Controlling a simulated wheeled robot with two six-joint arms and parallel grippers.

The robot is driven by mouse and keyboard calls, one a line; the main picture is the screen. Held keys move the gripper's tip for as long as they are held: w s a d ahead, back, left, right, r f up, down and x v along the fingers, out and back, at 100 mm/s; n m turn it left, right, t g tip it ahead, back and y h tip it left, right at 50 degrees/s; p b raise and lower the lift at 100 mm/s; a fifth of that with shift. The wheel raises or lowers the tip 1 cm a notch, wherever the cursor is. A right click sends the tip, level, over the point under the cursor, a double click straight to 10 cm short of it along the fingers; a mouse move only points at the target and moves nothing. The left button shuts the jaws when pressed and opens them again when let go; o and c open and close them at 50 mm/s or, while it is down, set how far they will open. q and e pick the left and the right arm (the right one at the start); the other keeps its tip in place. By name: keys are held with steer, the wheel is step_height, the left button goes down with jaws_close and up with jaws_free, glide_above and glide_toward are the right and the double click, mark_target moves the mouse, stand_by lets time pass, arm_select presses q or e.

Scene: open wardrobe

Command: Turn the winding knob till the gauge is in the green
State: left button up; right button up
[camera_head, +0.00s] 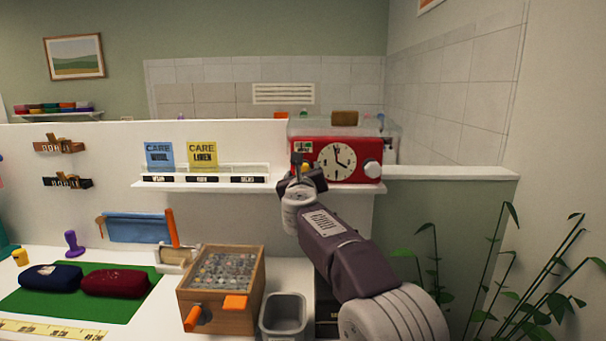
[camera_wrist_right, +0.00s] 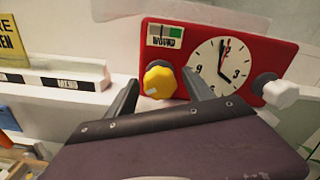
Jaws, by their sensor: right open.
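A red clock box (camera_head: 350,150) stands on the shelf at the centre right, with a white dial (camera_head: 337,161). A white knob (camera_wrist_right: 280,94) is on the box's right. My right gripper (camera_head: 300,176) is open, its fingers either side of the yellow knob; contact cannot be told. My left gripper is out of view.
Two care cards (camera_head: 202,154) stand left of the clock on the shelf (camera_head: 230,186). Below are a wooden box (camera_head: 220,312) with orange handles and a grey bin (camera_head: 284,314). Leafy plants (camera_head: 490,270) are at the right.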

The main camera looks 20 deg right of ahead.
steer(key=b+v, duration=0.2)
steer(key=v, duration=0.7)
steer(key=shift+b, duration=0.3)
